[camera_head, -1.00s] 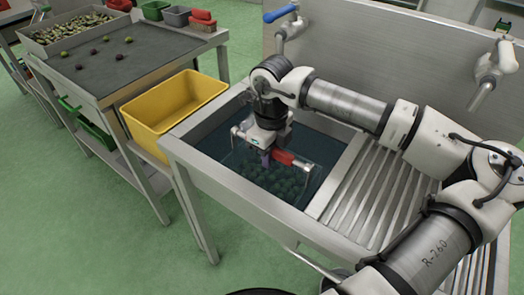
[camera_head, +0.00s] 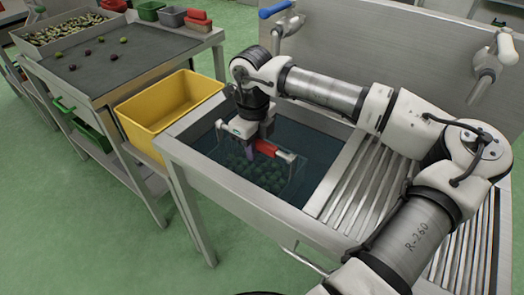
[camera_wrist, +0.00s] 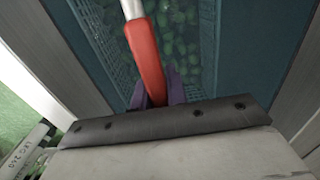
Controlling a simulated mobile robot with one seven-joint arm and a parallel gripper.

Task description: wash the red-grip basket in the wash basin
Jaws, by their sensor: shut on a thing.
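The red-grip basket hangs in the wash basin (camera_head: 312,183), its red grip (camera_head: 268,148) held in my gripper (camera_head: 247,153). Its wire-mesh body (camera_head: 262,172) sits low in the dark basin and looks under the water, with several green olives inside. In the wrist view the red grip (camera_wrist: 148,62) runs between the purple fingertips (camera_wrist: 165,90), and mesh walls (camera_wrist: 95,30) show with green olives (camera_wrist: 183,50) below. The fingers are shut on the grip. How deep the basket's bottom is cannot be told.
A yellow bin (camera_head: 170,112) stands just left of the basin. A ribbed drainboard (camera_head: 375,195) lies to its right, under my arm. A blue-handled tap (camera_head: 284,22) and another tap (camera_head: 490,65) are on the back panel. A sorting table (camera_head: 130,48) stands further left.

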